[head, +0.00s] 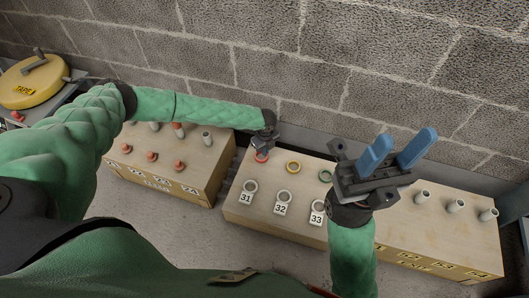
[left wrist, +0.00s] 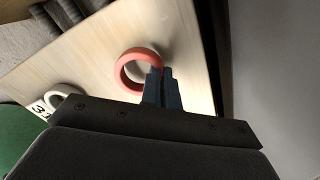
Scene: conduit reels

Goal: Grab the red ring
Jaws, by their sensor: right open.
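The red ring (head: 261,157) is at the back left corner of the middle wooden box in the head view. In the left wrist view the red ring (left wrist: 127,70) is seen large, with its right side at the fingertips. My left gripper (head: 265,147) points down at the ring; its blue fingers (left wrist: 162,76) are close together, seemingly with the ring's wall between them. Whether the ring touches the box top or is slightly raised, I cannot tell. My right gripper (head: 391,150) is open and empty, above the right of the middle box.
Grey rings stand by labels 31 (head: 246,198), 32 (head: 281,208) and 33 (head: 317,218). Boxes with pegs flank the middle box. A block wall (head: 330,70) rises behind.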

